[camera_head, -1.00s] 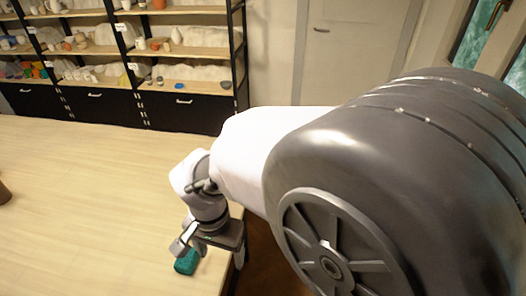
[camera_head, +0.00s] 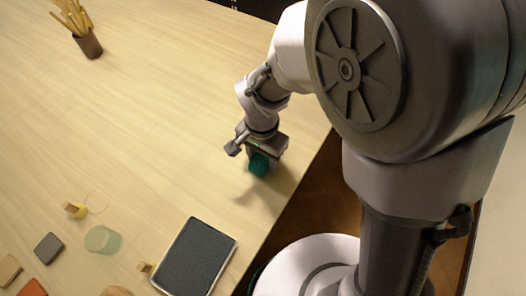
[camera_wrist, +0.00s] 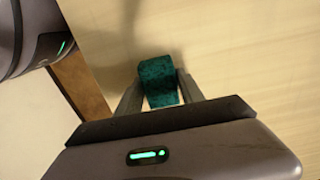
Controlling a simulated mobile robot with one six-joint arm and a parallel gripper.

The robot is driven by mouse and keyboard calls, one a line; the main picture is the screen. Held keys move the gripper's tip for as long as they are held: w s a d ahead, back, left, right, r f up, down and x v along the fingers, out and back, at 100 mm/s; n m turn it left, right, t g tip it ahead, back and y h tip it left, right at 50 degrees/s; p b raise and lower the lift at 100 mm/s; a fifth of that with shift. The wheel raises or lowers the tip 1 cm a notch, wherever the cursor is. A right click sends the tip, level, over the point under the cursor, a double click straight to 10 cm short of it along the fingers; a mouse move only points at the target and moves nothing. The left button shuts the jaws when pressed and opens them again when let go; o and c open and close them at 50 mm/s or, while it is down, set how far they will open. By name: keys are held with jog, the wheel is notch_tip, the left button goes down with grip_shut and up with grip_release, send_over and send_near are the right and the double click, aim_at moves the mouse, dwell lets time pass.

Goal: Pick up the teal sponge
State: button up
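The teal sponge (camera_head: 259,164) is a small dark green-teal block at the end of my gripper (camera_head: 262,160), near the table's right edge. In the wrist view the sponge (camera_wrist: 158,82) sits between the two fingers of my gripper (camera_wrist: 160,92), with a finger against each side. A soft shadow falls on the table below and left of the sponge, and it appears held a little above the surface. Part of the sponge is hidden by the gripper.
A brown cup of sticks (camera_head: 88,44) stands at the upper left. The table middle (camera_head: 150,120) is clear.

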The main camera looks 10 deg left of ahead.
aim_at(259, 159)
jog(key=c, duration=0.6)
jog(key=shift+c, duration=0.3)
jog(key=shift+r, duration=0.1)
jog(key=shift+w+r, duration=0.1)
jog(key=shift+r, duration=0.25)
jog(key=r+p, duration=0.2)
jog(key=r, duration=0.1)
jog(key=shift+s+a, duration=0.2)
jog(key=shift+a, duration=0.15)
jog(key=s+a, duration=0.2)
jog(key=a, duration=0.2)
jog(key=s+a+p, duration=0.1)
jog(key=s+a, duration=0.1)
jog(key=a, duration=0.3)
jog(key=s+a+r+p, duration=0.1)
jog(key=a, duration=0.4)
jog(key=shift+s+a, duration=0.1)
jog(key=shift+s, duration=0.3)
